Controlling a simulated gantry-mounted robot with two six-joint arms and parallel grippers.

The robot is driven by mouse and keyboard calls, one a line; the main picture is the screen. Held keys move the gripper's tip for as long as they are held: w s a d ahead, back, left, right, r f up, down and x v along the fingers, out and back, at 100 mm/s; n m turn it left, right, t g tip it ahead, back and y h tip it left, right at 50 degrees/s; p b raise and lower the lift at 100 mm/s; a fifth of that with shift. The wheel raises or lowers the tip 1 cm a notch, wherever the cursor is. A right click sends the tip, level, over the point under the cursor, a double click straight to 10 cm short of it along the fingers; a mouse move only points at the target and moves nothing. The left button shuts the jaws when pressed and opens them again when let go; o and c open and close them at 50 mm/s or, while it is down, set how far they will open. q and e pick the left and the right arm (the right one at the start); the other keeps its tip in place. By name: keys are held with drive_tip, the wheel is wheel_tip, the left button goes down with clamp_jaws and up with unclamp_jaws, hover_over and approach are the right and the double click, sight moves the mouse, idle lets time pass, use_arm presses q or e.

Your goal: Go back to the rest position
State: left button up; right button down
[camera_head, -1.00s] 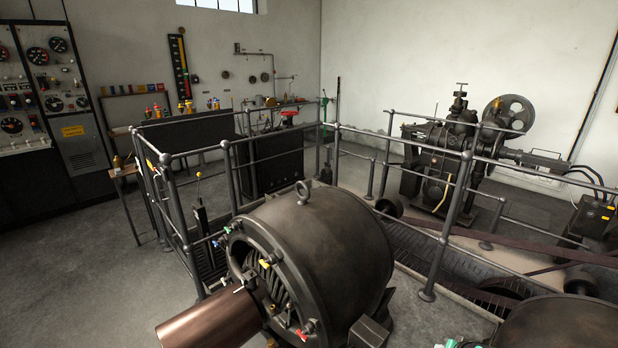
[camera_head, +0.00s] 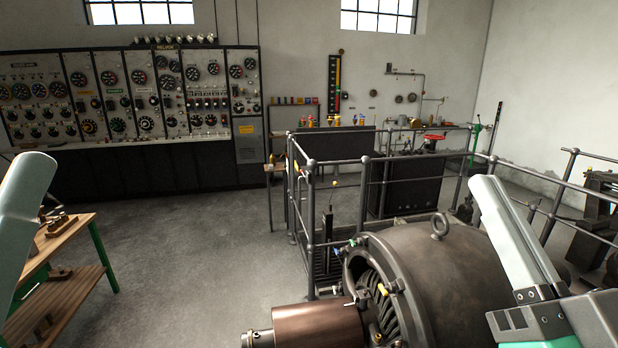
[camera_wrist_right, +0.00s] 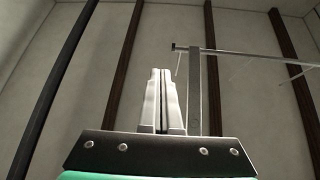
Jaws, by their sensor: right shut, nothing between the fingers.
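My right gripper (camera_head: 487,184) is raised at the right of the head view, its pale fingers pointing up and to the left. In the right wrist view its two fingers (camera_wrist_right: 160,74) lie side by side, shut and empty, against a wall. A pale part of my left gripper (camera_head: 22,215) stands at the left edge of the head view. The rest of it is cut off, so I cannot tell if it is open or shut. The dark dynamo (camera_head: 440,270) stands behind and left of my right gripper in the picture.
A grey railing (camera_head: 311,230) runs around the dynamo area. A wooden bench (camera_head: 62,288) with green legs stands at the left. A gauge-covered control panel (camera_head: 120,95) lines the back wall. The concrete floor (camera_head: 205,245) between the bench and the railing is clear.

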drive_tip(key=s+d+r+n+t+p, duration=0.1)
drive_tip(key=s+r+t+p, duration=0.2)
drive_tip(key=s+r, duration=0.45)
wheel_tip(320, 180, up, 33)
drive_tip(key=p, duration=3.3)
drive_tip(key=shift+g, duration=0.3)
drive_tip(key=shift+f, duration=0.1)
